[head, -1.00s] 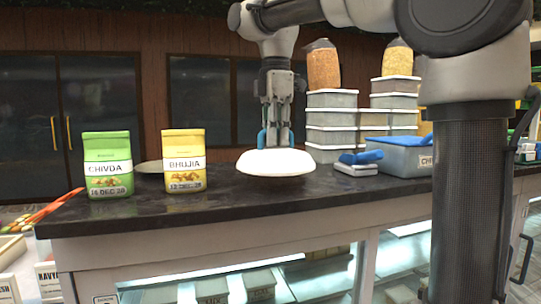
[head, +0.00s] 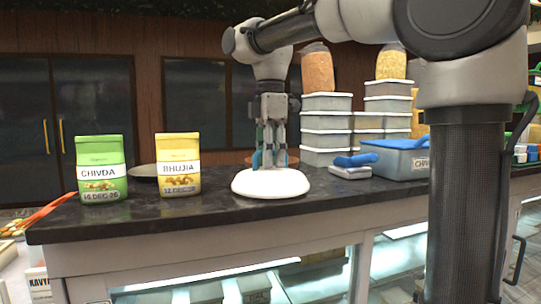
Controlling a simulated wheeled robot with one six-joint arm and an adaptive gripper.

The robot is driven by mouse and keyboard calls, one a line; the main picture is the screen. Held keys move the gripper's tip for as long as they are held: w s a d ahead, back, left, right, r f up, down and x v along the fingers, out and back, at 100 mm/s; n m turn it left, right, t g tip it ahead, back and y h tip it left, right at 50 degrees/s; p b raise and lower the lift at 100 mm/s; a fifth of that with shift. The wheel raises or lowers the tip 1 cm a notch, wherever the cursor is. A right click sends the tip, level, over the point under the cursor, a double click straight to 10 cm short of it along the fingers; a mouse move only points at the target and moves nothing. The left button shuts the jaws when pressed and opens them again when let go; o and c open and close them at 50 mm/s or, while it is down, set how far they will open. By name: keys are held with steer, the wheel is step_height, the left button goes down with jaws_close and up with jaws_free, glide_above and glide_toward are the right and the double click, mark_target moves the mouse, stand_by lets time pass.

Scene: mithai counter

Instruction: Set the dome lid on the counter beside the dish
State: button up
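The white dome lid (head: 270,184) is low over the dark counter, in front of the wall of stacked boxes. Its lower edge looks to be on or very near the counter top. My gripper (head: 269,161) points straight down at the lid's top centre, its fingers shut on the lid's handle, which they mostly hide. A brownish round rim (head: 291,159), possibly the dish, shows partly behind my fingers; the lid and gripper hide the rest.
Green Chivda (head: 101,168) and yellow Bhujia (head: 178,165) packets stand left, a grey plate (head: 143,171) partly behind them. Right are a blue-handled scoop or scale (head: 352,167), a blue-lidded box (head: 400,158) and stacked containers (head: 326,130). Counter (head: 215,207) is clear between Bhujia and lid.

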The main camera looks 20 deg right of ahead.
steer(key=shift+r, duration=0.1)
step_height(320, 180, up, 12)
stand_by(0.4)
steer(key=shift+s, duration=0.1)
